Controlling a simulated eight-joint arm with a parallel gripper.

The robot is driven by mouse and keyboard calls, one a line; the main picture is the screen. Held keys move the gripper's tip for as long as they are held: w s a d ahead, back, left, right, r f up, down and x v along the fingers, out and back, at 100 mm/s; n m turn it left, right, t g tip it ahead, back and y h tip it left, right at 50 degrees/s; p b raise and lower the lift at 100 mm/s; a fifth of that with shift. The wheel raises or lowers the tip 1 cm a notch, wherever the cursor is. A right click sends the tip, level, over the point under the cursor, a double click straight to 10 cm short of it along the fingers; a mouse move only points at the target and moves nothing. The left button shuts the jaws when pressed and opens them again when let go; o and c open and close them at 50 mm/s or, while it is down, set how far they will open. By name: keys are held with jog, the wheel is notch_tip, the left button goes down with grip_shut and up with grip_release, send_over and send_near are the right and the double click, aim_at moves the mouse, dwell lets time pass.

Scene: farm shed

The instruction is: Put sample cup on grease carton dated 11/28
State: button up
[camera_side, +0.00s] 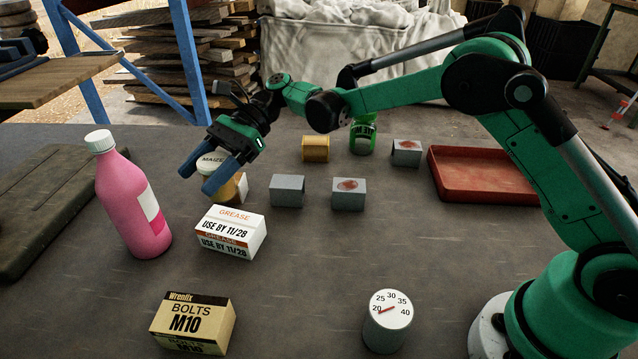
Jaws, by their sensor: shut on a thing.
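The sample cup (211,163) has a white lid marked MAIZE and a tan body. My gripper (197,181) is shut on it, with a blue finger on each side, and the fingers hide part of the cup. The grease carton (231,232) is white with an orange band and reads USE BY 11/28. It stands on the table just in front of the cup, and its top is bare. The cup is behind the carton in the picture; whether its base touches the table I cannot tell.
A pink bottle (133,205) stands left of the carton. A bolts box (192,324) and a dial gauge (388,321) are in front.

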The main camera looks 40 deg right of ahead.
aim_at(213, 199)
jog(key=shift+f, duration=2.9)
jog(key=shift+f, duration=0.15)
jog(key=o, duration=1.3)
